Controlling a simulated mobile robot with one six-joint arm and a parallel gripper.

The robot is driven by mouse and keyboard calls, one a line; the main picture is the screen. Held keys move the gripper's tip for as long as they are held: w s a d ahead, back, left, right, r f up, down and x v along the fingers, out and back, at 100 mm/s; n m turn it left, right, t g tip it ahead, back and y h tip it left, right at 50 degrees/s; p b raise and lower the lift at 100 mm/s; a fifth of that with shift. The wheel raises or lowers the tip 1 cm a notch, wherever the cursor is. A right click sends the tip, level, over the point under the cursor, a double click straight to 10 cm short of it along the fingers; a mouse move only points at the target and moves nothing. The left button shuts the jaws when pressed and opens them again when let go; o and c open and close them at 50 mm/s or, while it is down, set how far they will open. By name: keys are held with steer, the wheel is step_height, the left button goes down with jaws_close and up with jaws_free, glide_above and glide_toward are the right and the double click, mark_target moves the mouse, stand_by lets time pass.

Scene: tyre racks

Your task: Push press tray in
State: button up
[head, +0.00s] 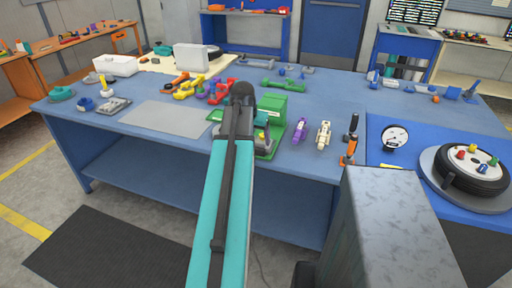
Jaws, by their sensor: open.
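A green box-shaped machine (272,106), which looks like the press, stands on the blue workbench just right of my arm. I cannot tell how far the tray sticks out. My gripper cannot be made out; my arm's dark joint stands in front of the press.
The blue workbench (160,142) holds a grey mat (166,118), yellow clamps (188,87), a purple tool (299,130), a cream tool (323,134) and an orange-handled tool (350,140). A gauge (395,137) and a wheel (472,172) are at right. Bare bench lies behind the cream tool.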

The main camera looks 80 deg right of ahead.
mark_target(257, 148)
steer(key=shift+p+x, duration=0.65)
steer(key=shift+x, duration=3.3)
steer(key=c, duration=1.5)
steer(key=shift+d, duration=0.1)
